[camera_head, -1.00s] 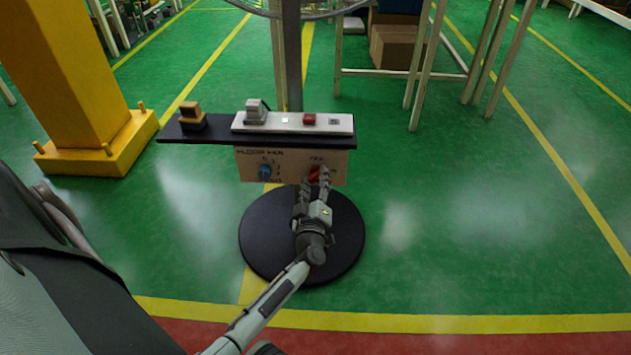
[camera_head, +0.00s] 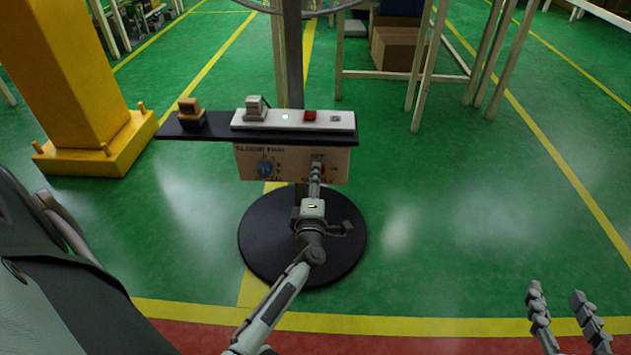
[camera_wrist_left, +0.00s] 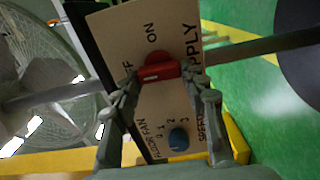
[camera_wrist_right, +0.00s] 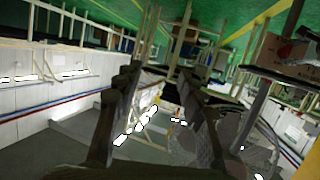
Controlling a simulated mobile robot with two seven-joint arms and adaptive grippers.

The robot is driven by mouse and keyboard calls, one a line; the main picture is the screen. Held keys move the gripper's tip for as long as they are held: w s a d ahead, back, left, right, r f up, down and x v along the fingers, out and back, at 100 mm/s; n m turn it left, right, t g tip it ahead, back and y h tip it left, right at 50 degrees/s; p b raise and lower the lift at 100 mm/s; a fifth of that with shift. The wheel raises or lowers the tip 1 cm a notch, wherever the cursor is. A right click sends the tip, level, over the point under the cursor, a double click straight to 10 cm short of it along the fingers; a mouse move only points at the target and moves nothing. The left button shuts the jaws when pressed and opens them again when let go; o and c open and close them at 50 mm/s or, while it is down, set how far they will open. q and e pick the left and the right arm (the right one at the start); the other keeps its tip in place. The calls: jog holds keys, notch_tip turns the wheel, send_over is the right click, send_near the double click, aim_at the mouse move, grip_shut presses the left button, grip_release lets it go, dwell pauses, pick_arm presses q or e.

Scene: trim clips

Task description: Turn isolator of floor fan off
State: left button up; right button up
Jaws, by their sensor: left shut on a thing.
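The red isolator handle (camera_wrist_left: 160,70) sits on the fan's beige control panel (camera_head: 218,163), between printed ON and a partly hidden OFF. The left wrist view shows its bar lying roughly along the line from OFF to SUPPLY. My left gripper (camera_head: 316,168) is shut on the handle, one finger on each end of the bar; its fingers show in the left wrist view (camera_wrist_left: 170,82). In the head view the fingers hide most of the handle. The blue speed knob (camera_head: 265,170) is beside it. My right gripper (camera_head: 556,293) is open and empty, low at right.
A black shelf (camera_head: 215,135) above the panel carries a white power strip (camera_head: 262,124) with a lit green light and a red switch (camera_head: 309,115). The fan's round black base (camera_head: 262,235) is below. A yellow pillar (camera_head: 70,80) stands left. Floor at right is clear.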

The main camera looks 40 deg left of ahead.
jog(key=shift+w+a+r+t, duration=0.1)
jog(key=shift+a+r+t, duration=0.2)
jog(key=shift+r, duration=0.2)
pick_arm(q)
jog(key=shift+w+n, duration=0.1)
jog(key=shift+n, duration=0.2)
jog(key=o, duration=1.2)
jog(key=shift+c, duration=0.2)
jog(key=v, duration=0.7)
jog(key=shift+s, duration=0.3)
jog(key=shift+d, duration=0.2)
